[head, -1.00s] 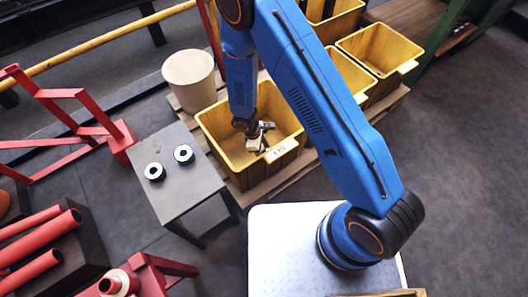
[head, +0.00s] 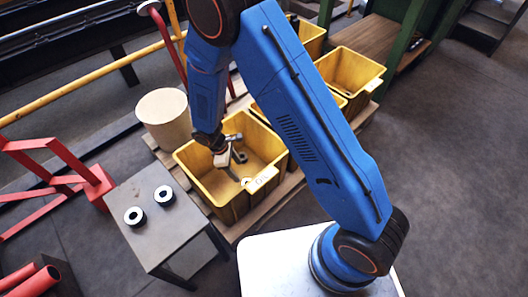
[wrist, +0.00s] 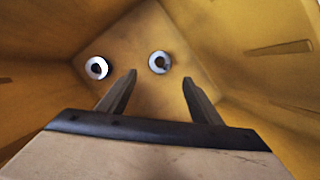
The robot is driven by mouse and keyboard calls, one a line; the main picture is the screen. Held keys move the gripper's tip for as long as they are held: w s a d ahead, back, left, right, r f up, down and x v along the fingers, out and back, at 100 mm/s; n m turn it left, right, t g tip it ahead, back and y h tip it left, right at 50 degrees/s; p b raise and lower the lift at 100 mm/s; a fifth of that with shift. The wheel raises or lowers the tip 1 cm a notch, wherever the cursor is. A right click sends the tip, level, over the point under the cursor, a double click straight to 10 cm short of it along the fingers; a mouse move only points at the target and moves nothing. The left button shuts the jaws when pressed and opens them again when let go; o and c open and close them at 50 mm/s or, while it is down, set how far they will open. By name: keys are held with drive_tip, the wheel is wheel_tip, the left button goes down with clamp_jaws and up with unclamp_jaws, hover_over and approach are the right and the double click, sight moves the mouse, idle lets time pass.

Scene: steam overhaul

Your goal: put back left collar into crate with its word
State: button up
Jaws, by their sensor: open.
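My gripper (head: 236,160) reaches down into the near yellow crate (head: 205,198). In the wrist view its two fingers (wrist: 160,84) are apart with nothing between them. Beyond the fingertips, two pale rings with dark centres, collars, lie on the crate floor: a left collar (wrist: 97,67) and a right collar (wrist: 159,62). Both are clear of the fingers. A pale ring (head: 246,182) also shows by the crate's near wall in the head view. Two more collars, one left (head: 135,216) and one right (head: 163,195), lie on the grey table (head: 155,240).
A cream bin (head: 163,118) stands behind the crate. More yellow crates (head: 350,70) stand behind my arm, to the right. A red frame (head: 95,185) stands left of the table. Crate walls surround my gripper closely. The floor at right is clear.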

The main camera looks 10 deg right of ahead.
drive_tip(key=shift+r, duration=0.1)
drive_tip(key=d+r+m+t+y, duration=0.1)
drive_tip(key=d+r+m, duration=0.2)
drive_tip(key=d+r, duration=0.5)
drive_tip(key=d+r+m+y, duration=0.1)
drive_tip(key=d+r+m, duration=0.15)
drive_tip(key=r, duration=0.95)
drive_tip(key=d+r+m+t, duration=0.1)
drive_tip(key=d+r+m, duration=0.1)
drive_tip(key=d+r, duration=0.6)
drive_tip(key=s+d+r+m+t, duration=0.1)
drive_tip(key=s+d+r+m, duration=0.3)
drive_tip(key=s+d+r, duration=0.2)
drive_tip(key=s+d+r+m+t+y, duration=0.1)
drive_tip(key=s+d+r+m, duration=0.3)
drive_tip(key=s+r, duration=0.6)
drive_tip(key=s+d+t, duration=0.1)
drive_tip(key=s, duration=0.3)
drive_tip(key=shift+s+d+r, duration=0.25)
drive_tip(key=shift+d+r, duration=0.15)
